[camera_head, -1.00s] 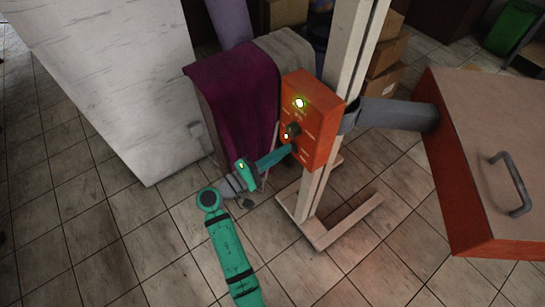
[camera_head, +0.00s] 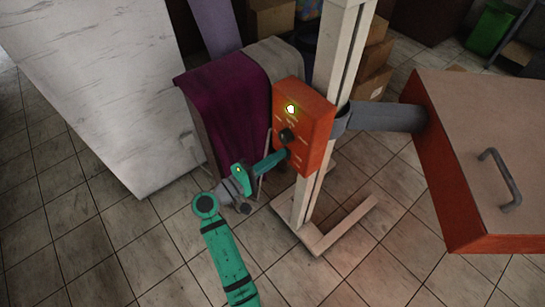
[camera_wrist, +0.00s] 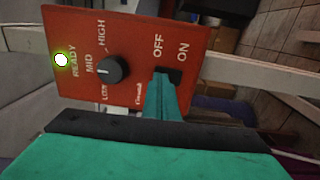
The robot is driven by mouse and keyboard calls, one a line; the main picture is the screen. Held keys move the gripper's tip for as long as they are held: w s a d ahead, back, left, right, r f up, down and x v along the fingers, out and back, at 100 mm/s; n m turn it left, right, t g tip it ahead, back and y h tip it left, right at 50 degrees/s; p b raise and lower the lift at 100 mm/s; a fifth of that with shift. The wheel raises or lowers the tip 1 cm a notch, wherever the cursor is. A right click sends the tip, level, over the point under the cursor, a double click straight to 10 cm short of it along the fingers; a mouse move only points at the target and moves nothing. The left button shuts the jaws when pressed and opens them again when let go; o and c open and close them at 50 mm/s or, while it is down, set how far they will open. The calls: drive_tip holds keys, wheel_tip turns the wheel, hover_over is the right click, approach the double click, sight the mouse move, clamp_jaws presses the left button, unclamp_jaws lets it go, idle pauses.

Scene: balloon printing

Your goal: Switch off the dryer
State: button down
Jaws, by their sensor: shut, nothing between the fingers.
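The dryer's red control box (camera_head: 310,140) is mounted on a pale post. In the wrist view the box (camera_wrist: 130,35) has a lit READY lamp (camera_wrist: 61,60), a black knob (camera_wrist: 112,69) with LOW, MID and HIGH marks, and OFF and ON labels. The dark power switch (camera_wrist: 176,76) lies below these labels, partly hidden by my fingers. My gripper (camera_head: 284,154) is shut and empty, its tips (camera_wrist: 164,80) at the switch, apparently touching it. I cannot tell the switch's position.
A grey pipe (camera_head: 385,117) joins the post to a large orange box (camera_head: 470,165) with a handle at right. A purple cloth (camera_head: 225,110) hangs left of the control box. A white panel (camera_head: 100,75) stands at left. The post's base (camera_head: 345,225) sits on the tiled floor.

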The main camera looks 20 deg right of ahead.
drive_tip(key=r+v, duration=0.2)
drive_tip(key=v, duration=1.1)
drive_tip(key=shift+a+r, duration=0.15)
drive_tip(key=shift+a, duration=0.25)
drive_tip(key=shift+s+a, duration=0.1)
drive_tip(key=shift+s, duration=0.05)
